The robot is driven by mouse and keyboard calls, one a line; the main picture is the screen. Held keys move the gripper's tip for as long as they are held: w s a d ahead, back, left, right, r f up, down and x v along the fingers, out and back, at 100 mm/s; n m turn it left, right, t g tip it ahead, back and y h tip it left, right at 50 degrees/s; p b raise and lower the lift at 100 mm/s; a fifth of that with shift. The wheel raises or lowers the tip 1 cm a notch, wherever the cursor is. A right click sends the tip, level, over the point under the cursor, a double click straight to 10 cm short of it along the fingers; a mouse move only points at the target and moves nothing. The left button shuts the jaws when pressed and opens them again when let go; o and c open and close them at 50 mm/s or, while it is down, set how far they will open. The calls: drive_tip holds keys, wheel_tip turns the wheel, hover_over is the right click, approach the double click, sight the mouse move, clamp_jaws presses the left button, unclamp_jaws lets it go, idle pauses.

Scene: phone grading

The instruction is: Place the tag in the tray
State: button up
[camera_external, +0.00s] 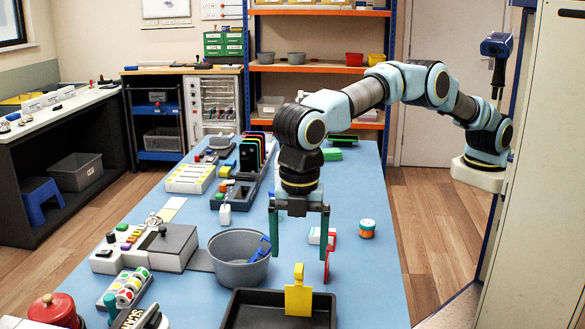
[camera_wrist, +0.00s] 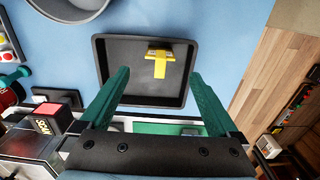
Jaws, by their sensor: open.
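A yellow tag (camera_external: 298,298) stands roughly upright in the black tray (camera_external: 250,312), toward its far right side. In the wrist view the yellow tag (camera_wrist: 160,66) is inside the tray (camera_wrist: 120,58), right of its middle. A red tag-like piece (camera_external: 327,265) shows below my gripper's right finger, and a blue one (camera_external: 260,250) leans in the grey bowl (camera_external: 228,272). Which one the task means cannot be told. My gripper (camera_external: 299,252) is open and empty, its fingers pointing down. In the wrist view my gripper (camera_wrist: 160,85) has nothing between its fingers, apart from the yellow tag.
A grey box (camera_external: 172,246) and a rack of coloured discs (camera_external: 126,288) stand left of the bowl. The blue table (camera_external: 375,290) is clear at right.

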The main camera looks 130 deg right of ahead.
drive_tip(key=shift+s+r, duration=0.1)
drive_tip(key=shift+r, duration=0.25)
drive_tip(key=s+d+f+m, duration=0.1)
drive_tip(key=s+m, duration=0.4)
drive_tip(key=s, duration=1.6)
drive_tip(key=s+d+f+m+t, duration=0.1)
drive_tip(key=s+d+m, duration=0.2)
drive_tip(key=s, duration=1.8)
drive_tip(key=shift+f+m+t, duration=0.25)
drive_tip(key=shift+m+t, duration=0.05)
drive_tip(key=shift+m, duration=0.8)
